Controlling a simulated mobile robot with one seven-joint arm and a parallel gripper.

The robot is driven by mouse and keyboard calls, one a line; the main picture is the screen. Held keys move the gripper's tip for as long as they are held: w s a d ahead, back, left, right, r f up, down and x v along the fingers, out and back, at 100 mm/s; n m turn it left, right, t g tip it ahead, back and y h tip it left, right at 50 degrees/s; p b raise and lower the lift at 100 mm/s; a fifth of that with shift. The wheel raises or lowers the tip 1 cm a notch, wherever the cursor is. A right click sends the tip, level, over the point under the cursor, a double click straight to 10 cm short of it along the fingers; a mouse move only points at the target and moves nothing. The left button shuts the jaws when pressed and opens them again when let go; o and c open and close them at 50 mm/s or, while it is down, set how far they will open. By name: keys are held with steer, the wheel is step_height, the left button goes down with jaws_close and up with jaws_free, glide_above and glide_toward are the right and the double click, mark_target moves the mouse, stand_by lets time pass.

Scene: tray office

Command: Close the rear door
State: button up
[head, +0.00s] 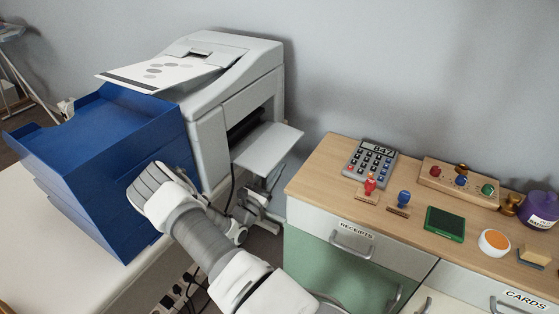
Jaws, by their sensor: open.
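The printer (213,120) stands on the white desk behind the blue trays. Its rear door (266,149) is a pale grey flap on the right side. It is folded down and sticks out nearly level, below a dark opening in the printer. My gripper (270,194) is below and close to the door, in the gap between the desk and the wooden cabinet. It looks open and empty. It is small and partly hidden by my arm, and I cannot tell whether it touches the door's underside.
Stacked blue trays (107,135) stand left of my arm. A printed sheet (167,73) lies on the printer. The wooden-topped cabinet (316,178) at right holds a calculator (370,161), stamps and pots. Cables and a power strip (176,293) lie below the desk edge.

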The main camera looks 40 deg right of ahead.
mark_target(280, 158)
steer(key=shift+x, duration=1.9)
jaws_close()
